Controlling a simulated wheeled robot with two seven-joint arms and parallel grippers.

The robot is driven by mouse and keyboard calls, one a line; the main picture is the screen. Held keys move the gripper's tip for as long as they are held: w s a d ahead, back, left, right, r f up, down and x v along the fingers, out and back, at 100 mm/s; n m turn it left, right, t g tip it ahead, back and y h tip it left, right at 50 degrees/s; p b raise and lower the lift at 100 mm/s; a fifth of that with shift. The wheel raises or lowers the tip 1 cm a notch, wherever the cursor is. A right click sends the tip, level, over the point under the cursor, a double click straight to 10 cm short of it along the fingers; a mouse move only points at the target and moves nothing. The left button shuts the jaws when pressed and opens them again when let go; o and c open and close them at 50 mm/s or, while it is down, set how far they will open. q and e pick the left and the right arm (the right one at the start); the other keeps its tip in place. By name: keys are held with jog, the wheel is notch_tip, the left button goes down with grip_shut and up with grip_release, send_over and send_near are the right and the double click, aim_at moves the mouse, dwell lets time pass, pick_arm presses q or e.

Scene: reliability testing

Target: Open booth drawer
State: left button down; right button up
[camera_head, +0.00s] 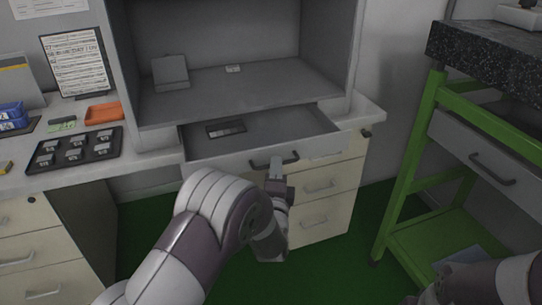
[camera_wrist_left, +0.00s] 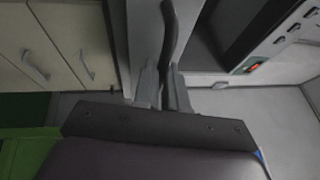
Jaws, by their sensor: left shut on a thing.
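The grey booth (camera_head: 237,85) stands on the white counter, and its drawer (camera_head: 285,125) below the opening is pulled out, with its inside showing. A small dark device (camera_head: 226,128) with a light panel lies inside the drawer at the left. My left gripper (camera_head: 277,166) is at the drawer front and is shut on the dark drawer handle (camera_head: 262,164). In the left wrist view the fingers (camera_wrist_left: 163,85) close around the curved handle (camera_wrist_left: 169,35). My right arm shows at the bottom right, but its gripper fingers cannot be made out.
A black tray (camera_head: 104,151) with several small parts and an orange tray (camera_head: 105,112) sit on the counter at left. White cabinet drawers (camera_head: 322,187) stand below the booth drawer. A green-framed bench (camera_head: 405,170) stands to the right, with green floor between.

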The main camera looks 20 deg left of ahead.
pick_arm(q)
jog(key=shift+s+d+p, duration=0.2)
jog(key=shift+s+d, duration=0.3)
jog(key=shift+s, duration=0.25)
jog(key=shift+s+d+p, duration=0.15)
jog(key=shift+s+d, duration=0.35)
jog(key=shift+s, duration=0.25)
jog(key=shift+s+d+p, duration=0.2)
jog(key=shift+s+d, duration=0.3)
jog(key=shift+s, duration=0.25)
jog(key=c, duration=1.2)
grip_release()
jog(key=p+v, duration=0.2)
jog(key=v, duration=1)
jog(key=shift+s, duration=0.3)
jog(key=shift+f, duration=0.1)
